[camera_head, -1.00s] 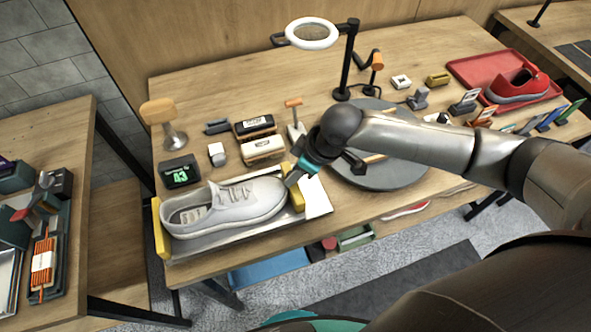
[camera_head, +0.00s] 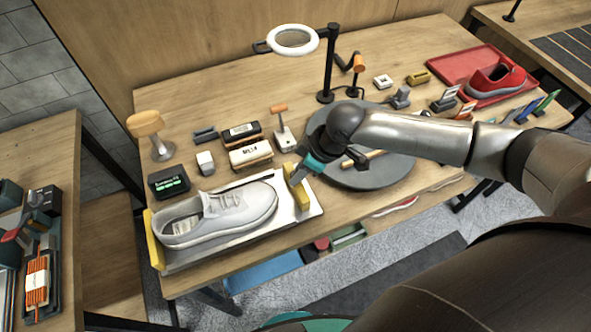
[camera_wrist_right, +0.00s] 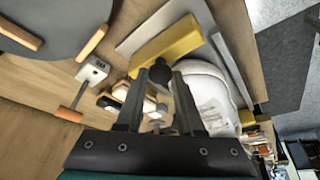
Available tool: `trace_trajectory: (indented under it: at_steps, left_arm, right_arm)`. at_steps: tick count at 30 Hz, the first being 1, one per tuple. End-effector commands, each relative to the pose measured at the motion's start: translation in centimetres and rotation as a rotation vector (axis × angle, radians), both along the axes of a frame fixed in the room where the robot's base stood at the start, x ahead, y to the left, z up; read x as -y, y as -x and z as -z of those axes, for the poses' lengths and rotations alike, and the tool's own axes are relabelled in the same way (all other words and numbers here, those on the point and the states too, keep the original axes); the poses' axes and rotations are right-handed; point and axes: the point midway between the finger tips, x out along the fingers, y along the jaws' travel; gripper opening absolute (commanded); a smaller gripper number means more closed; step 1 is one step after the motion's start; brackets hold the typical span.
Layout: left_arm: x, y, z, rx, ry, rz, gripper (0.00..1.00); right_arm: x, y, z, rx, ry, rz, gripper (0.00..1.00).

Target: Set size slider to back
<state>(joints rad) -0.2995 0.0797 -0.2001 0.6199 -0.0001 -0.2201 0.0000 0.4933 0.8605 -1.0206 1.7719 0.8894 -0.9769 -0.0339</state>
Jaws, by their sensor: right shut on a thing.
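A white sneaker (camera_head: 218,217) lies on a flat metal measuring plate (camera_head: 240,247), toe to the right. A fixed yellow block (camera_head: 155,240) stands at the plate's left end by the heel. The yellow size slider (camera_head: 299,194) stands near the right end, with a small gap between it and the toe. My right gripper (camera_head: 297,174) is at the slider's top. In the right wrist view its fingers are shut around a dark round knob (camera_wrist_right: 158,80) next to the yellow slider (camera_wrist_right: 168,49). My left gripper is out of view.
A black display (camera_head: 169,181) with green text stands behind the plate. Brushes (camera_head: 248,154) and small tools stand further back. A grey round turntable (camera_head: 375,178) is right of the plate. A red tray (camera_head: 462,66) holds a red shoe. A ring lamp (camera_head: 293,40) hangs above.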

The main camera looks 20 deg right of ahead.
Motion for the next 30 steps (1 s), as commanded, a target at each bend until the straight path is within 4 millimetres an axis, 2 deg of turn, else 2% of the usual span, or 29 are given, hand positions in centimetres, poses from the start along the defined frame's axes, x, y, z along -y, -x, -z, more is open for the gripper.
trace_trajectory:
  at_steps: [1,9,20,25,30]
  left_arm:
    - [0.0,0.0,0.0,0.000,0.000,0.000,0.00]
    - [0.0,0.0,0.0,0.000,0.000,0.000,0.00]
    - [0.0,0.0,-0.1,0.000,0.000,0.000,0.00]
    - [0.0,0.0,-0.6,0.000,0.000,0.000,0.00]
    - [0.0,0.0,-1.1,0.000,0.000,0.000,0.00]
  right_arm:
    - [0.0,0.1,0.0,-0.002,0.001,0.000,0.38]
    - [-0.1,0.0,0.0,-0.001,0.000,0.000,0.66]
    - [0.2,0.2,-0.7,0.001,-0.001,0.000,0.66]
    - [1.0,0.8,-3.1,0.003,0.003,-0.002,0.66]
    - [2.1,1.8,-6.8,0.003,0.002,-0.001,0.66]
